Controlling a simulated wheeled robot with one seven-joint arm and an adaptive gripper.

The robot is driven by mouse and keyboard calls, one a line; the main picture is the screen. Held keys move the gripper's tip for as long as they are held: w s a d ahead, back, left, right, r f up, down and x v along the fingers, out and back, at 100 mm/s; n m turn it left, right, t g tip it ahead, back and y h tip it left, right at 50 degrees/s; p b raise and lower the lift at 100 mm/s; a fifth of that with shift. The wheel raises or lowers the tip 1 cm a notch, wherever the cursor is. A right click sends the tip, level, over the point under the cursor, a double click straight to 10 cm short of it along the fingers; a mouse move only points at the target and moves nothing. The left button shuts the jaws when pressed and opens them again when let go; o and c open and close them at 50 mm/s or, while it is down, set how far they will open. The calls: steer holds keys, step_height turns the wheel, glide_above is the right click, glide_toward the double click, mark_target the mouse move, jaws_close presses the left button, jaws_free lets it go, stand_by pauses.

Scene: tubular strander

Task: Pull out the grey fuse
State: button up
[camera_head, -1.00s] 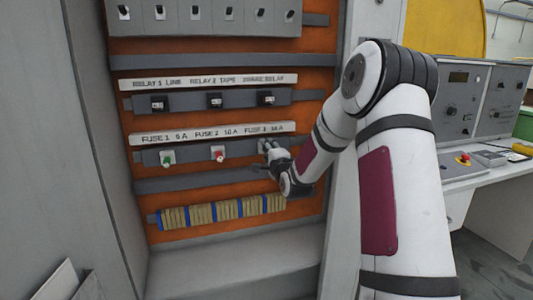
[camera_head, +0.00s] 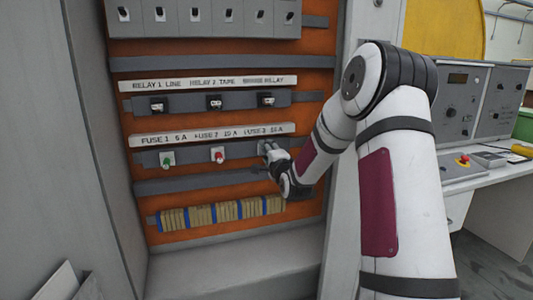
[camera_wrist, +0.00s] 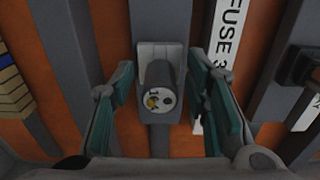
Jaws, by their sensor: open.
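The grey fuse (camera_wrist: 162,88) sits in its holder (camera_wrist: 152,50) on the dark rail, in the middle of the wrist view. Its round end, with a small yellowish mark, faces the camera. My gripper (camera_wrist: 160,105) is open, with one teal-padded finger on each side of the fuse and a gap to it on both sides. In the head view my gripper (camera_head: 268,150) is at the right end of the fuse row, under the "FUSE 3" label.
A green fuse (camera_head: 167,160) and a red fuse (camera_head: 219,155) sit to the left on the same rail. Black relays (camera_head: 215,102) are on the rail above. A terminal strip (camera_head: 225,210) runs below. The cabinet's right edge (camera_head: 345,130) is close to my arm.

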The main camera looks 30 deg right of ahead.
jaws_close()
steer(key=shift+s, duration=0.15)
steer(key=shift+p+v, duration=0.95)
steer(key=shift+v, duration=1.95)
